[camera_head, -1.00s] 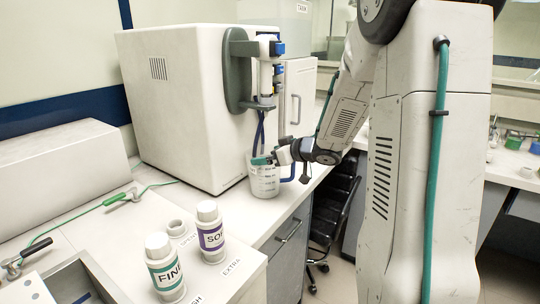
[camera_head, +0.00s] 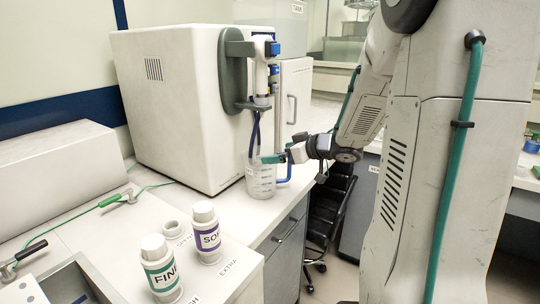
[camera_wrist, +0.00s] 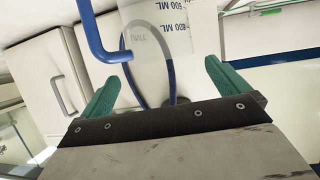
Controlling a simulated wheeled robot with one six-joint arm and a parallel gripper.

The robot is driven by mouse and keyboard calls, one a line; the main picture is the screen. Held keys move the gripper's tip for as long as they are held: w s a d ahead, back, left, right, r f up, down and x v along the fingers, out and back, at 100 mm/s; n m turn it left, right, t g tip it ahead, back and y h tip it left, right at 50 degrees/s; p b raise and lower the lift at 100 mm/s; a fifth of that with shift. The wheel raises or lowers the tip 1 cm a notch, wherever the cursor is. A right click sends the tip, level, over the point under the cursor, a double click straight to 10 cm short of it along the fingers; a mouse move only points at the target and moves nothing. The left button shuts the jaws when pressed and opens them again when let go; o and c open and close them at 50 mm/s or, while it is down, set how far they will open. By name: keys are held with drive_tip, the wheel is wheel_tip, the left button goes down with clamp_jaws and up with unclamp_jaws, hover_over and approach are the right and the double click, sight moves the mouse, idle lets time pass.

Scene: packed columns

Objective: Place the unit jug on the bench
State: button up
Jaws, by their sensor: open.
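The unit jug (camera_head: 261,181) is a translucent measuring jug with printed markings and a blue handle (camera_head: 284,172). It stands upright, apparently on the bench (camera_head: 236,207), below the white unit's dispenser head (camera_head: 263,75). Dark blue tubes run down into its mouth. My gripper (camera_head: 268,159) is at the jug's upper right side in the head view. In the wrist view, my gripper's green fingers (camera_wrist: 165,85) are spread apart. The jug's wall (camera_wrist: 160,30) with "600 ML" markings and the blue handle (camera_wrist: 92,35) lie beyond them. Contact with the jug is unclear.
The white unit (camera_head: 175,105) stands close behind the jug. Two labelled bottles, green-banded (camera_head: 160,270) and purple-banded (camera_head: 206,235), stand near the front edge. A small white ring (camera_head: 175,231) lies beside them. A green cable (camera_head: 75,220) crosses the bench at left.

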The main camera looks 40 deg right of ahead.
drive_tip(key=s+r+m+g+h, duration=0.2)
drive_tip(key=s+r+m+h, duration=0.2)
drive_tip(key=s+r+h, duration=0.35)
drive_tip(key=s+a+f+g+y, duration=0.2)
drive_tip(key=s+a+g, duration=0.3)
drive_tip(key=s+a, duration=0.5)
drive_tip(key=s+a+f+g+y, duration=0.2)
drive_tip(key=s+a+f+g, duration=0.1)
drive_tip(key=s+a, duration=0.8)
drive_tip(key=shift+s+a+n+g, duration=0.15)
drive_tip(key=shift+s+n+g, duration=0.15)
drive_tip(key=shift+g, duration=0.6)
drive_tip(key=shift+w, duration=0.1)
